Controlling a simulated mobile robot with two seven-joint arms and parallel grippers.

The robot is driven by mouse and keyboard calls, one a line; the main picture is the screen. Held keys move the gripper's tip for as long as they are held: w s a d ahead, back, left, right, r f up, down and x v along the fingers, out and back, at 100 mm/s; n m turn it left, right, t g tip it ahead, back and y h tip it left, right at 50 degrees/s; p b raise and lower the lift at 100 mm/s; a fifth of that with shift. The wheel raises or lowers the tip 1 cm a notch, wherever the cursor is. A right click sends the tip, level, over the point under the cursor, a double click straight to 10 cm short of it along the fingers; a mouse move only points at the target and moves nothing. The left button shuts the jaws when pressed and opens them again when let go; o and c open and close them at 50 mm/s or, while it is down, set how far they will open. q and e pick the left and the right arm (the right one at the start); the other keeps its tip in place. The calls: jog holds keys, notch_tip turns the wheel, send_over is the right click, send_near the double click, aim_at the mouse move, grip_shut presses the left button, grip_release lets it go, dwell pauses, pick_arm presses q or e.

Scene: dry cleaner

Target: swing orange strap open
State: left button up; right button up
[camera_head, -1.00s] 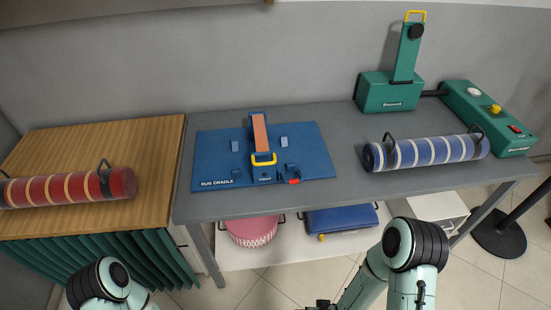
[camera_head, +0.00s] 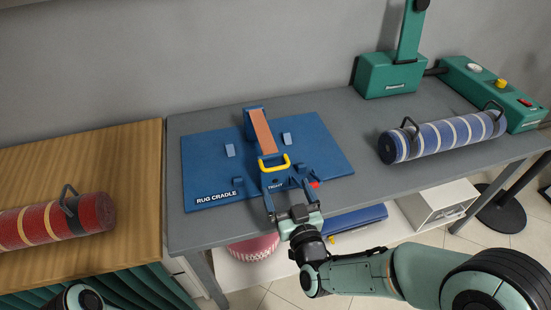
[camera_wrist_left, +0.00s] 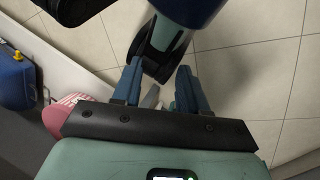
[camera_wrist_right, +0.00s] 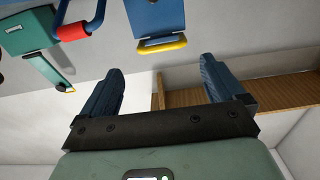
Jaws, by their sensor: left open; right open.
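The orange strap (camera_head: 262,131) lies along a blue upright on the rug cradle board (camera_head: 215,165), with a yellow handle (camera_head: 274,163) at its near end. The yellow handle also shows in the right wrist view (camera_wrist_right: 162,44), ahead of the fingers. My right gripper (camera_head: 290,201) is open and empty, just in front of the cradle's near edge, below the yellow handle and apart from it. A red piece (camera_head: 314,184) sits right of the handle. My left gripper (camera_wrist_left: 158,88) is open and empty over the floor; only part of its arm shows in the head view.
A striped blue rug roll (camera_head: 440,138) lies right on the grey table (camera_head: 350,120). A red roll (camera_head: 55,222) lies on the wooden counter (camera_head: 100,160) at left. A green machine (camera_head: 390,75) stands at the back. A blue case (camera_head: 355,218) sits on the shelf below.

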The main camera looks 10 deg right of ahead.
aim_at(275, 163)
jog(key=w, duration=1)
jog(key=shift+w+a+b, duration=0.25)
jog(key=shift+w+b, duration=0.1)
jog(key=shift+b, duration=0.05)
pick_arm(q)
jog(key=shift+w+a+f, duration=0.3)
jog(key=shift+w+f, duration=0.15)
jog(key=shift+w, duration=0.15)
